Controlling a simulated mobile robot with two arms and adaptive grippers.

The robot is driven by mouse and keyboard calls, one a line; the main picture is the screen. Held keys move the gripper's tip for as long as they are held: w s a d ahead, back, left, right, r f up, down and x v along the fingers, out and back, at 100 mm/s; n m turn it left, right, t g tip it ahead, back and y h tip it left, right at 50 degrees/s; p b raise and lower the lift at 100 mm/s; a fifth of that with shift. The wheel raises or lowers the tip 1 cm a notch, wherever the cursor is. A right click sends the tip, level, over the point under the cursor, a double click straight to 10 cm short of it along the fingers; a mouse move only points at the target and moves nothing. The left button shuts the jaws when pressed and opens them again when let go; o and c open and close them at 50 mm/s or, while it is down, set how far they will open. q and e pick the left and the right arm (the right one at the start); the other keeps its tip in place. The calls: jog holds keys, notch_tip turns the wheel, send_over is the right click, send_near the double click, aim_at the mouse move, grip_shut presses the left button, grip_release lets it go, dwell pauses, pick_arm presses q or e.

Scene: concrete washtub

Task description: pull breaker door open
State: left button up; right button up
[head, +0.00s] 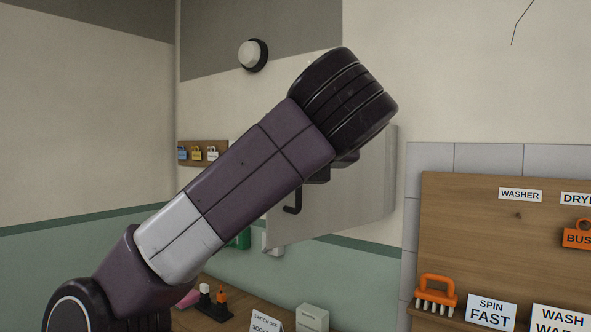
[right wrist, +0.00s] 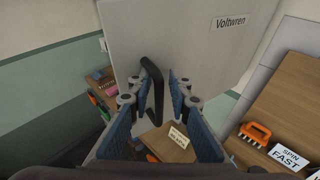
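The breaker door is a plain grey panel (head: 345,210) on the back wall, partly hidden behind my arm in the head view. In the right wrist view the door (right wrist: 185,35) fills the top and bears a "Voltwren" label. Its black bar handle (head: 292,200) shows at the panel's lower left. In the right wrist view the handle (right wrist: 153,80) lies between the blue-padded fingers of my right gripper (right wrist: 159,86). These fingers are spread, with a gap on the right side of the handle; contact on the left is unclear. My left gripper is not in view.
A wooden board (head: 480,235) with signs stands to the right, with an orange brush (head: 436,293) in front. Below the door is a wooden ledge (head: 240,317) with small cards and tools. Padlocks hang on a small board (head: 218,145) at left.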

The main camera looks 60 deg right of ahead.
jog(key=r+h, duration=0.1)
jog(key=r, duration=0.3)
jog(key=r+t+h, duration=0.1)
jog(key=r, duration=0.3)
jog(key=shift+s+h, duration=0.2)
jog(key=shift+h, duration=0.2)
notch_tip(320, 180, down, 7)
jog(key=g+y, duration=0.1)
jog(key=y, duration=0.1)
jog(key=shift+w+a+y, duration=0.1)
jog(key=shift+y, duration=0.2)
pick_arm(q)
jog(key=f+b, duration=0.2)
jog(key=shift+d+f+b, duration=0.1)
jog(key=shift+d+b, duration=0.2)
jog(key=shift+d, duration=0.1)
pick_arm(e)
jog(key=s+a, duration=0.2)
jog(key=s, duration=0.8)
jog(key=shift+a, duration=0.1)
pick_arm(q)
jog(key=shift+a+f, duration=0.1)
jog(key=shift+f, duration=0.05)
